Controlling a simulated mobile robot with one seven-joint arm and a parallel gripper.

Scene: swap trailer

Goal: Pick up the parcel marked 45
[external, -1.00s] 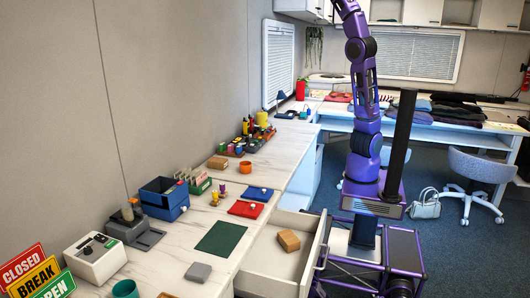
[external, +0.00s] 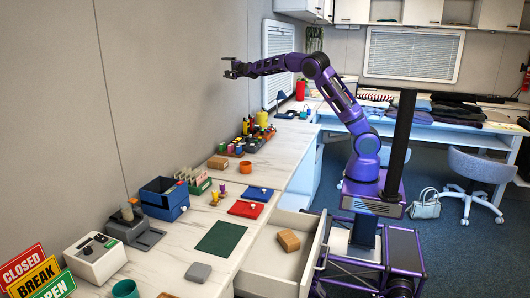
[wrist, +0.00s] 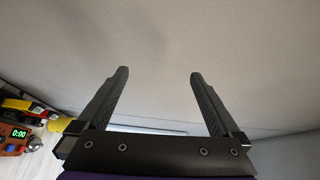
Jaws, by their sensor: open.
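A brown box (external: 288,240) lies in the open drawer at the front of the counter. A second brown box (external: 218,162) lies on the counter near the wall. No number is legible on either, so I cannot tell which is the parcel marked 45. My gripper (external: 229,68) is raised high above the counter near the wall, far above both boxes. In the wrist view my gripper (wrist: 159,73) is open, with nothing between its fingers and only plain wall ahead.
The drawer (external: 262,262) is pulled out beside my base. The counter holds a blue bin (external: 165,198), a dark green mat (external: 221,238), a red pouch (external: 246,209) and a tray of coloured items (external: 245,143). Sign boards (external: 38,278) stand front left. The air around my gripper is clear.

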